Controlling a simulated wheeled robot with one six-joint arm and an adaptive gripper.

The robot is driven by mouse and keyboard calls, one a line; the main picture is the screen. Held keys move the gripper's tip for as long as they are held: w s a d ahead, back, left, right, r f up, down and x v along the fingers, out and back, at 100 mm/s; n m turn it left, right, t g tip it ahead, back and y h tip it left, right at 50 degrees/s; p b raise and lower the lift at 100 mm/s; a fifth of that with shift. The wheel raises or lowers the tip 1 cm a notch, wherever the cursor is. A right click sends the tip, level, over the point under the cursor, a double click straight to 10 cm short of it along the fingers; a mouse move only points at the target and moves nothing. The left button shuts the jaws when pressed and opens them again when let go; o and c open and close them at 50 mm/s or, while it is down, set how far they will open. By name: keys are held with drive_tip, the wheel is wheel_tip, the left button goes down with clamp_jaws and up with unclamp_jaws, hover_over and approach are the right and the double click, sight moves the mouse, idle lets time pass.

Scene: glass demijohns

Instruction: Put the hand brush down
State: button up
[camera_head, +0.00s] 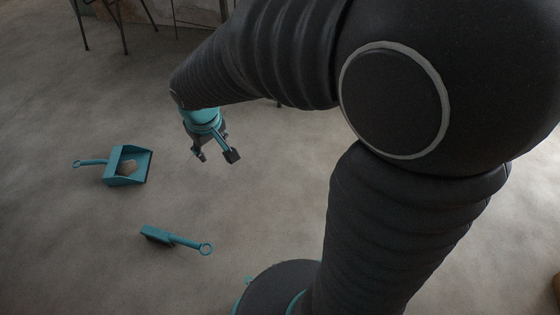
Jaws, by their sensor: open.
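The teal hand brush (172,239) lies on the grey floor at the lower left, its ringed handle pointing right. My gripper (216,157) hangs from my arm above and to the right of the brush in the picture. Its fingers are spread, nothing is between them, and it is apart from the brush.
A teal dustpan (140,171) lies on the floor behind the brush to the left, with a small brownish pile in it. Thin dark furniture legs (121,30) stand at the top left. The floor around the brush is clear. My arm hides much of the right side.

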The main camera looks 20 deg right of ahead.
drive_tip(key=s+d+r+m, duration=0.1)
drive_tip(key=s+d+r, duration=0.2)
drive_tip(key=s, duration=0.3)
drive_tip(key=s+d+r+m+t, duration=0.1)
drive_tip(key=s+d+r, duration=0.2)
drive_tip(key=s, duration=0.3)
drive_tip(key=s+d+r+m+t, duration=0.1)
drive_tip(key=s+d+r+m, duration=0.1)
drive_tip(key=s, duration=0.4)
drive_tip(key=shift+s+d+r, duration=0.15)
drive_tip(key=shift+d+r, duration=0.35)
drive_tip(key=shift+d, duration=0.25)
wheel_tip(320, 180, up, 6)
drive_tip(key=p, duration=0.5)
drive_tip(key=shift+f+p, duration=0.2)
drive_tip(key=shift+p, duration=0.1)
